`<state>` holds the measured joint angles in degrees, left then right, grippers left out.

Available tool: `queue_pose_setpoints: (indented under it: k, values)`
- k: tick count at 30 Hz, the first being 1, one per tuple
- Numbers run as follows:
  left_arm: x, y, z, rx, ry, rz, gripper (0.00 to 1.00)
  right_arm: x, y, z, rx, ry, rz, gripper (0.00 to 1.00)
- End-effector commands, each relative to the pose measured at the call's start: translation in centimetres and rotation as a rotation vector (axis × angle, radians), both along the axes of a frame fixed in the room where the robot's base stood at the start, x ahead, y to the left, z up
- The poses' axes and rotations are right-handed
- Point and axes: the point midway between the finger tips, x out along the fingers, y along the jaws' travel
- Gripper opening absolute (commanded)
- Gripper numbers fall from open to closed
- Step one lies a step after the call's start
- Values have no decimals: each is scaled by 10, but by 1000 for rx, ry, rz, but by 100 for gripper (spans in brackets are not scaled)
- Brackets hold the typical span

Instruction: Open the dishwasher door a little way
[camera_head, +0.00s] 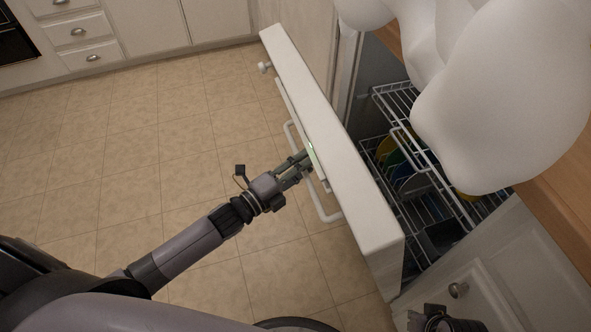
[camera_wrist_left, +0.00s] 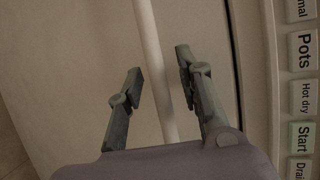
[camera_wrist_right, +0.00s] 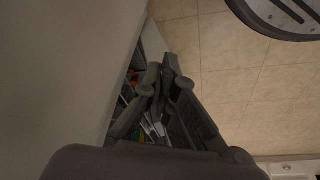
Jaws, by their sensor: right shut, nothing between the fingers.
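The white dishwasher door (camera_head: 335,140) stands partly open in the head view, with a gap between it and the racks (camera_head: 405,150). Its white bar handle (camera_head: 325,205) is on the outer face. My left gripper (camera_head: 304,160) is at this handle. In the left wrist view my left gripper (camera_wrist_left: 160,68) is open, with the handle bar (camera_wrist_left: 150,50) between its spread fingers. The control buttons (camera_wrist_left: 302,90) are to the right. My right gripper (camera_wrist_right: 162,66) is shut and empty in the right wrist view, beside a pale panel (camera_wrist_right: 65,75).
Plates (camera_head: 395,165) sit in the racks. White rounded shapes (camera_head: 500,90) cover the upper right. Tiled floor (camera_head: 130,160) is clear at left.

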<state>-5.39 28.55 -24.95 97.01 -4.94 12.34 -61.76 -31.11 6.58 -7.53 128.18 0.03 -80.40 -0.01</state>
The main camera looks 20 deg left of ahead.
Motion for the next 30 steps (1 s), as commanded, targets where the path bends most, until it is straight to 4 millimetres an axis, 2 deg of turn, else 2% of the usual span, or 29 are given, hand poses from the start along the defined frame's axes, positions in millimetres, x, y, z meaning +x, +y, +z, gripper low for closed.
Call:
queue_pose_setpoints:
  k: [5, 12, 18, 24, 30]
  values:
    - [-18, 11, -2, 1, 3, 0, 33, 0, 0, 0, -1, -1, 0, 0]
    - [-60, 36, -3, 1, 6, 0, 33, 0, 0, 0, -1, 0, -1, 0]
    - [-87, 53, -3, 1, 4, 1, 33, 0, -1, 0, -1, 0, -1, 0]
    - [-100, 62, -2, 2, 2, 0, 33, 0, -1, 0, -1, 0, -1, 0]
    - [-102, 62, -2, 1, 2, -1, 33, 0, -1, 0, -1, 0, -1, 0]
